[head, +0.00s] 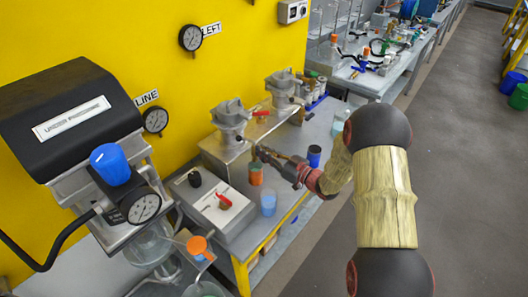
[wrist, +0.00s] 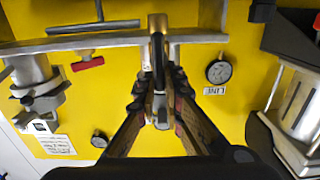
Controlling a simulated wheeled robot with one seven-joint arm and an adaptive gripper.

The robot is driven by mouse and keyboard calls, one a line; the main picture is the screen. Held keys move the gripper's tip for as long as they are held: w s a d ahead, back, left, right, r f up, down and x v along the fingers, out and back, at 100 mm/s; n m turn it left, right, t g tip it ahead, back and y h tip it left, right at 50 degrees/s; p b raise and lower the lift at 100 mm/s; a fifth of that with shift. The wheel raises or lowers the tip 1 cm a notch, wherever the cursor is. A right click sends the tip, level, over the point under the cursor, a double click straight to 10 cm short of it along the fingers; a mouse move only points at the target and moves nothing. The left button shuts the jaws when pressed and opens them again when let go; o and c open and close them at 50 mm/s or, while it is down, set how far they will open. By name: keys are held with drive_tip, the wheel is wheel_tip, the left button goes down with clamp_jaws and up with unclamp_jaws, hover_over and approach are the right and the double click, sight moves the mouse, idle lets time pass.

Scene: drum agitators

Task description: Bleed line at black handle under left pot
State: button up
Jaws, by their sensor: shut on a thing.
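The left pot (head: 229,118) is a grey metal vessel on a steel stand in front of the yellow wall. My gripper (head: 262,152) reaches in from the right, just below and to the right of this pot. In the wrist view my gripper (wrist: 160,105) is closed around a narrow black handle (wrist: 157,50) with brass-coloured metal beside it, under the steel shelf (wrist: 200,37). The fingers hide part of the handle. In the head view the handle is too small to make out. The right pot (head: 283,86) stands farther back, with a red handle (head: 261,113) to its left.
An orange cup (head: 256,174), a clear blue cup (head: 268,203) and a dark blue cup (head: 314,155) stand near my gripper. A control box (head: 232,222) with a red lever (head: 224,200) is in front. A LINE gauge (head: 155,120) hangs on the wall.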

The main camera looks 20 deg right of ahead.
drive_tip(key=shift+m+p, duration=0.3)
drive_tip(key=shift+p, duration=0.05)
clamp_jaws()
drive_tip(key=shift+w+d+r+m+p, duration=0.1)
drive_tip(key=shift+w+d+m+p, duration=0.1)
drive_tip(key=shift+m+p, duration=0.35)
drive_tip(key=shift+w+d+f+m+p, duration=0.25)
drive_tip(key=shift+f+m+p, duration=0.25)
drive_tip(key=shift+m+p, duration=1.7)
drive_tip(key=shift+w+d+f+m+p, duration=0.35)
drive_tip(key=shift+m+p, duration=0.75)
drive_tip(key=shift+m, duration=2.05)
drive_tip(key=shift+w+d+f+m+p, duration=0.1)
drive_tip(key=shift+d+f+m+p, duration=0.4)
drive_tip(key=shift+m+p, duration=1.7)
drive_tip(key=shift+a+f+m+b, duration=0.2)
drive_tip(key=shift+m+b, duration=0.3)
drive_tip(key=shift+m, duration=0.2)
drive_tip(key=o, duration=0.7)
unclamp_jaws()
drive_tip(key=shift+s+d, duration=0.1)
drive_tip(key=v, duration=1.2)
